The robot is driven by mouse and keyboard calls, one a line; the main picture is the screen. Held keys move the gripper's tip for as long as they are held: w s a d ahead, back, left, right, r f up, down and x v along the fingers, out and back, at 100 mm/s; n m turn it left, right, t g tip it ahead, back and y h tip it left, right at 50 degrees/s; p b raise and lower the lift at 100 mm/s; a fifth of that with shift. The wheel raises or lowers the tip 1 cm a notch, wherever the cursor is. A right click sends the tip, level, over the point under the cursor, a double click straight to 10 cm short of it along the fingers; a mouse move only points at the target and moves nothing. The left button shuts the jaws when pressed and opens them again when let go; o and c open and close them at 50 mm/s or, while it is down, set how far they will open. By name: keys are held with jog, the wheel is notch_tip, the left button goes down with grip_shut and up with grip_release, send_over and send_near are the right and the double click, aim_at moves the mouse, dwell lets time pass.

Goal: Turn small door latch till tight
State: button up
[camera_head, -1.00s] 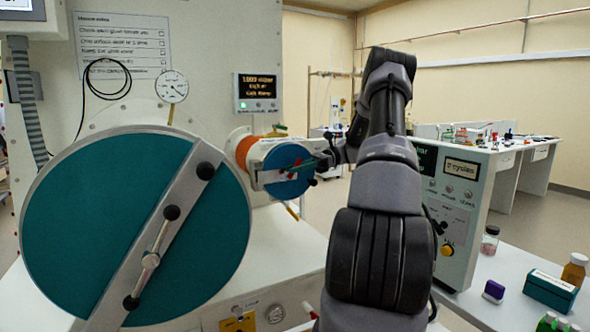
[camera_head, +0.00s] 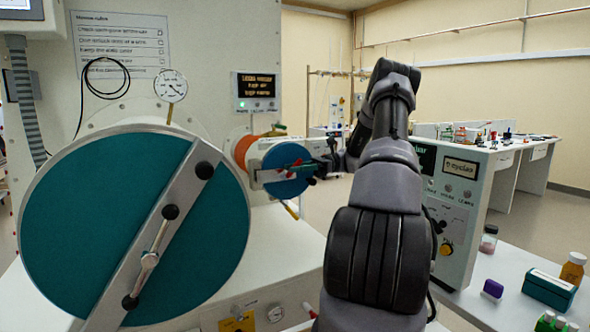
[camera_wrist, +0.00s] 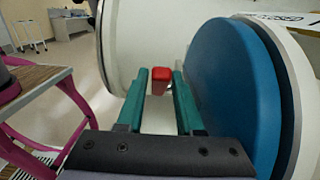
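The small door (camera_head: 285,184) is a blue disc on the white side port behind the big teal door, with a pale latch bar (camera_head: 266,176) across it. It is the large blue disc (camera_wrist: 232,95) at right in the wrist view. My gripper (camera_head: 306,164) is at the small door's face. In the wrist view, my gripper's two teal fingers (camera_wrist: 159,78) are apart, one each side of a red block-like handle (camera_wrist: 161,75) at their tips. A narrow gap shows on each side of it. Whether the fingers touch the handle is hard to tell.
The big teal door (camera_head: 100,225) with its diagonal bar fills the left. A control box (camera_head: 462,215) stands right of my arm. Small bottles and a green box (camera_head: 549,289) sit on the right bench. A pink-framed stand (camera_wrist: 75,95) is at left in the wrist view.

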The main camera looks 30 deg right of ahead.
aim_at(295, 164)
notch_tip(295, 164, up, 10)
dwell(0.7)
dwell(0.6)
jog(key=s+a+r+n+g+h, duration=0.15)
jog(key=s+a+n+h, duration=0.45)
jog(key=s+a+h, duration=0.75)
jog(key=s+a+r+n+t+h, duration=0.1)
jog(key=s+n+t, duration=0.2)
jog(key=s, duration=0.3)
jog(key=s+a+r+n+t+h, duration=0.1)
jog(key=s+a+r+n+t, duration=0.1)
jog(key=s+n+t, duration=0.2)
jog(key=s+t, duration=0.2)
jog(key=s, duration=0.1)
jog(key=shift+s+a+r+h, duration=0.25)
jog(key=shift+s+h, duration=0.05)
jog(key=shift+h, duration=0.05)
